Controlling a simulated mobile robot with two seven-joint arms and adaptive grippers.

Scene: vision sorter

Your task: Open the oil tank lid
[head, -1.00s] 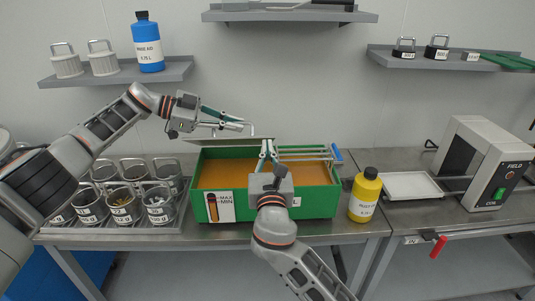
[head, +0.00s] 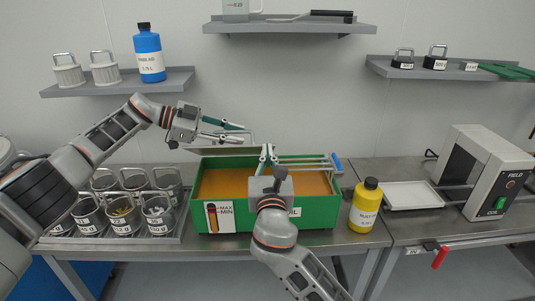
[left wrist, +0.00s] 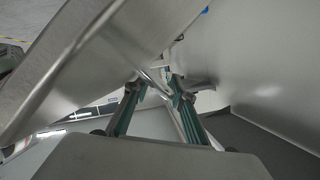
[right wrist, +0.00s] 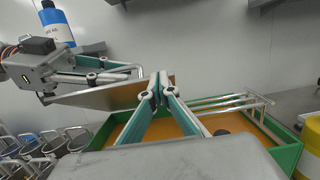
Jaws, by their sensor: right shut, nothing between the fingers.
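The green oil tank (head: 318,213) stands on the metal bench, with brown oil (head: 232,184) showing through its open top. The grey oil tank lid (head: 222,151) is off the opening, over the tank's back left side; it also shows tilted in the right wrist view (right wrist: 115,96). My left gripper (head: 243,132) is at the lid's handle, with the bar between its fingers, seen close in the left wrist view (left wrist: 155,85). My right gripper (head: 267,150) is shut and empty, above the tank and to the right of the lid.
A metal rack (head: 310,161) spans the tank's right part. A yellow bottle (head: 365,205) stands right of the tank. Several labelled jars with handles (head: 158,213) stand in a tray at left. A white tray (head: 408,195) and a grey machine (head: 480,168) are at right.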

